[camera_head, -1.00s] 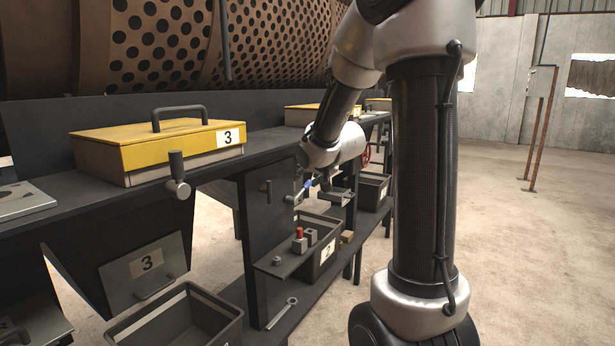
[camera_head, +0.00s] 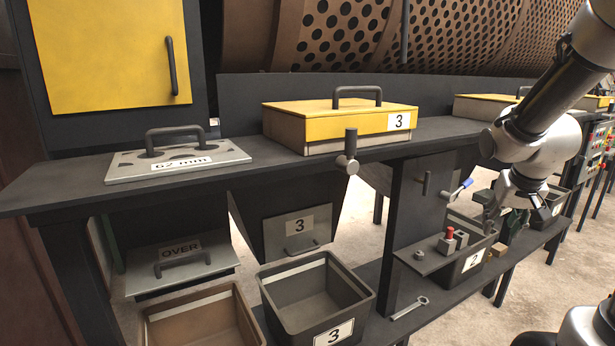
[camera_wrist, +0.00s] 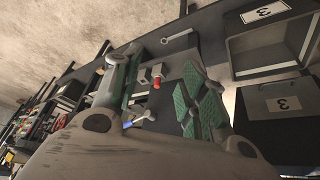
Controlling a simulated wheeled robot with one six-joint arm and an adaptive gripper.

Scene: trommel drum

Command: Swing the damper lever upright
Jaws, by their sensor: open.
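A small silver lever with a blue grip (camera_head: 466,184) sits on a dark post under the bench and slants up to the right. I take it for the damper lever, but no label shows. In the wrist view its blue end (camera_wrist: 128,124) is small, beside my gripper's left finger. A black upright handle on a silver hub (camera_head: 350,150) stands at the bench front. My gripper (camera_head: 508,214) is open, just right of the blue-gripped lever and apart from it. In the wrist view the spread fingers with green pads (camera_wrist: 162,80) hold nothing.
A small shelf (camera_head: 432,262) below the lever holds a red-topped block (camera_head: 449,238). Bins marked 3 (camera_head: 330,300) and 2 (camera_head: 465,270) stand below. A yellow-lidded box 3 (camera_head: 340,122) and a 62 mm plate (camera_head: 178,162) lie on the bench (camera_head: 235,190). A wrench (camera_head: 409,308) lies lower.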

